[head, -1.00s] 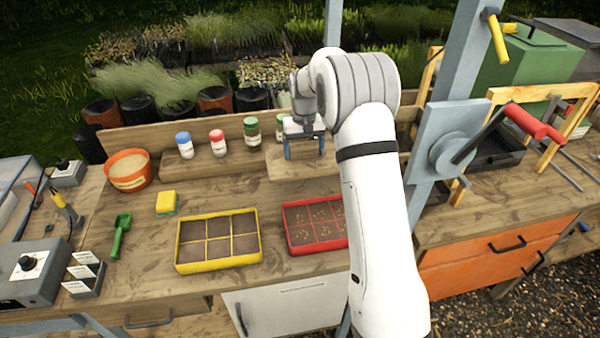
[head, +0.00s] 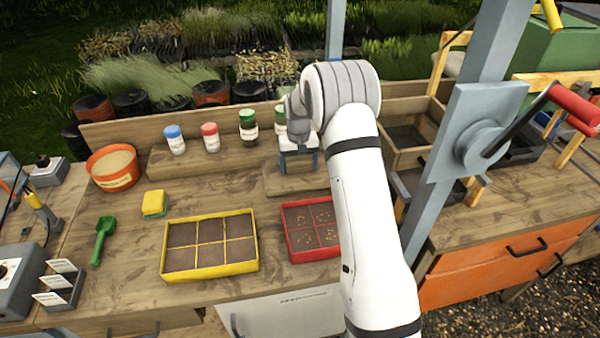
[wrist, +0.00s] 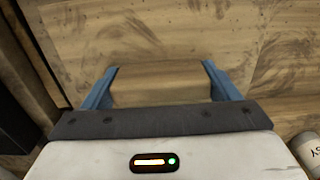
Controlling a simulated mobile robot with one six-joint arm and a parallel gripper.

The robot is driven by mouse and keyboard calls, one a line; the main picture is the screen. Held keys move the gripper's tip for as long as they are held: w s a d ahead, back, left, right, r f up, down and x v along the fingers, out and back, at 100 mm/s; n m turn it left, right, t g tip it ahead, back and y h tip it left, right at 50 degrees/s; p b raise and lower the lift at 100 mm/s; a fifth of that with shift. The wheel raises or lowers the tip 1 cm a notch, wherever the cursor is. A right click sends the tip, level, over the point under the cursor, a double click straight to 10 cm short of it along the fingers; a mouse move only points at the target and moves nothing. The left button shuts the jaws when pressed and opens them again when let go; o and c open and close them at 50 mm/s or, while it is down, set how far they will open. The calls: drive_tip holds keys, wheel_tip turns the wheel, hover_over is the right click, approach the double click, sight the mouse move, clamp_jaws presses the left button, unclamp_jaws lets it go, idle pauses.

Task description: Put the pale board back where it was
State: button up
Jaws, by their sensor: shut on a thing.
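My gripper (head: 299,166) points down over the back of the bench, behind the red tray. Its blue fingers are shut on a narrow raised wooden block (wrist: 160,84), which shows between them in the wrist view. The block seems to belong to the pale board (head: 288,184), a flat, light wooden piece under the fingers. The board lies between the riser with the jars and the red tray. I cannot tell whether it touches the bench. My arm hides its right end.
The red tray (head: 312,254) and yellow-rimmed tray (head: 210,272) stand in front. Several jars, including a green-capped one (head: 249,127), stand on the riser (head: 200,163) behind. A wooden box (head: 425,155) and a grey post (head: 465,145) are right of my arm.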

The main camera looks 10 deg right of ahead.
sight(299, 172)
drive_tip(key=shift+d+f+p, duration=0.1)
drive_tip(key=shift+f+p, duration=0.25)
drive_tip(key=shift+f, duration=1.55)
drive_tip(key=shift+s, duration=0.1)
drive_tip(key=shift+f, duration=0.2)
drive_tip(key=o, duration=0.9)
drive_tip(key=shift+r, duration=0.1)
